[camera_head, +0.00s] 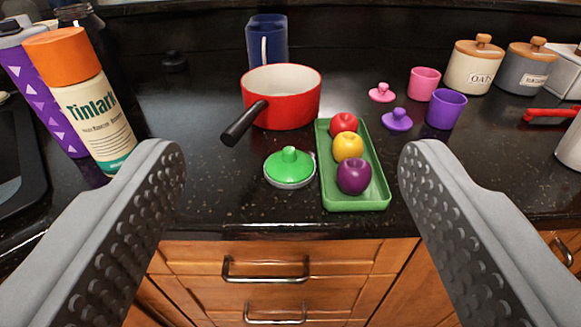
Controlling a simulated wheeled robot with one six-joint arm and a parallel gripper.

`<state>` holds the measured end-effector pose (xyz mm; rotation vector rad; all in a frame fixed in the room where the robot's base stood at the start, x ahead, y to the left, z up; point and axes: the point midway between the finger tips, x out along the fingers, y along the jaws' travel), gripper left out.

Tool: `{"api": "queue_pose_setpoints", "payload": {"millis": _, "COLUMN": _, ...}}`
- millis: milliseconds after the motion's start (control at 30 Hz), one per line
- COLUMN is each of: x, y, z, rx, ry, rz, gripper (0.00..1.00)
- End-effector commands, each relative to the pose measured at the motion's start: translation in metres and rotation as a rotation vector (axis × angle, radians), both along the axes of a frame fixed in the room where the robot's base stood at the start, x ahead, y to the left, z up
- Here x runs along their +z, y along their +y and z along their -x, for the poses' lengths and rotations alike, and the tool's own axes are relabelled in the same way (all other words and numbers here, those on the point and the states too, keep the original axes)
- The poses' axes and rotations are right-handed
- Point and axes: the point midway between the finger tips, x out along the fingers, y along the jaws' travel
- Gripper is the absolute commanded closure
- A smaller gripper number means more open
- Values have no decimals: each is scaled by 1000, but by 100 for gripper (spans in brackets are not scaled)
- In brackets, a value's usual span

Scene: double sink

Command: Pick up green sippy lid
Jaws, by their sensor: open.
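The green sippy lid (289,168) lies on the black speckled counter, near its front edge. It is round with a raised knob on top and a pale rim. My gripper (290,165) is open and empty. Its two grey, studded fingers frame the left and right of the view, wide apart, with the lid between them in the picture and farther off. Nothing touches the lid from my gripper.
A green tray (357,203) with a red, a yellow and a purple fruit stands close to the lid's right. A red pot (282,97) is behind, its black handle pointing front-left. A spray can (84,105) stands left. Small cups and canisters are back right. Wooden drawers (275,265) lie below.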

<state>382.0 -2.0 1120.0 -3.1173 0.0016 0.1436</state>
Motion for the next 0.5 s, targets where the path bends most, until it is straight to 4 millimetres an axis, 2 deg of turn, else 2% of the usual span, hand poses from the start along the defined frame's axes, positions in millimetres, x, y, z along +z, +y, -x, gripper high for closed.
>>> {"api": "queue_pose_setpoints", "payload": {"millis": 233, "x": 9, "y": 0, "z": -47, "rx": -22, "ry": 218, "rz": -110, "gripper": 30}}
{"api": "queue_pose_setpoints", "payload": {"millis": 500, "x": 10, "y": 0, "z": -100, "rx": -88, "ry": 500, "rz": -247, "gripper": 30}}
